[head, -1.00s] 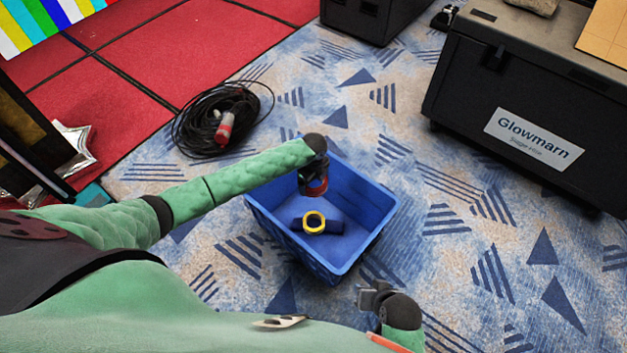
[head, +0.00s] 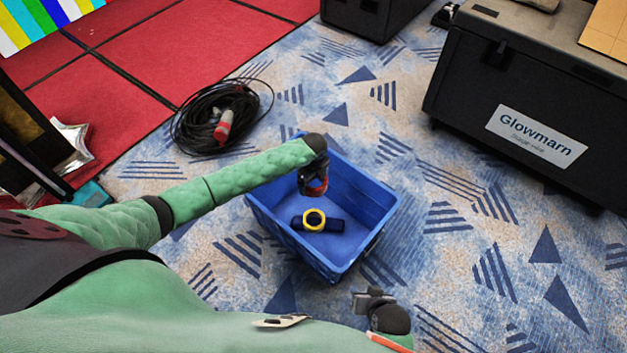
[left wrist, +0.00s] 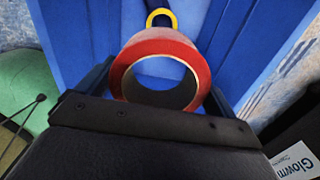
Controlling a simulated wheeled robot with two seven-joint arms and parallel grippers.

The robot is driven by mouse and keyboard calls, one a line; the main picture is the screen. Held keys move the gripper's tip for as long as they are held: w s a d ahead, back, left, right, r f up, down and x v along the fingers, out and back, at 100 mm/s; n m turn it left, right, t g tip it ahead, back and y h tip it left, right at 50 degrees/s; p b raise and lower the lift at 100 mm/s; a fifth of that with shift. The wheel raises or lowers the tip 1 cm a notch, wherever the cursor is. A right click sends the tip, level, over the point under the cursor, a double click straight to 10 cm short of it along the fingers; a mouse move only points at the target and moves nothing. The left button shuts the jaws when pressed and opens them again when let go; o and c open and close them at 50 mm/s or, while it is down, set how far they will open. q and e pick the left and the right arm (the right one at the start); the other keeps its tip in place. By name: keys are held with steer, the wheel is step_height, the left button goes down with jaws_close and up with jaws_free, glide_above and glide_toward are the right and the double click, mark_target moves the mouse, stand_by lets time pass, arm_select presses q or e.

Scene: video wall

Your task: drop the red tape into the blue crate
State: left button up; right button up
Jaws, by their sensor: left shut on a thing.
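The red tape (left wrist: 160,52) is a roll held between the fingers of my left gripper (left wrist: 155,92) in the left wrist view. In the head view a bit of the red tape (head: 318,185) shows below my left gripper (head: 314,182), over the blue crate (head: 368,235). The crate stands on the carpet, and its wall also shows in the left wrist view (left wrist: 70,30). Inside the crate lie a yellow ring (head: 314,219) and a dark blue thing. My right gripper (head: 364,302) is at the lower right of the crate; its fingertips are too small to judge.
A coiled black cable (head: 205,120) with a red and white plug lies left of the crate. A black case labelled Glowmarn (head: 460,90) stands at the right. Red floor panels (head: 190,45) lie at the upper left. Patterned carpet right of the crate is clear.

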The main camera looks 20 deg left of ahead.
arm_select(q)
steer(key=o, duration=0.8)
steer(key=shift+o, duration=0.2)
step_height(320, 180, up, 8)
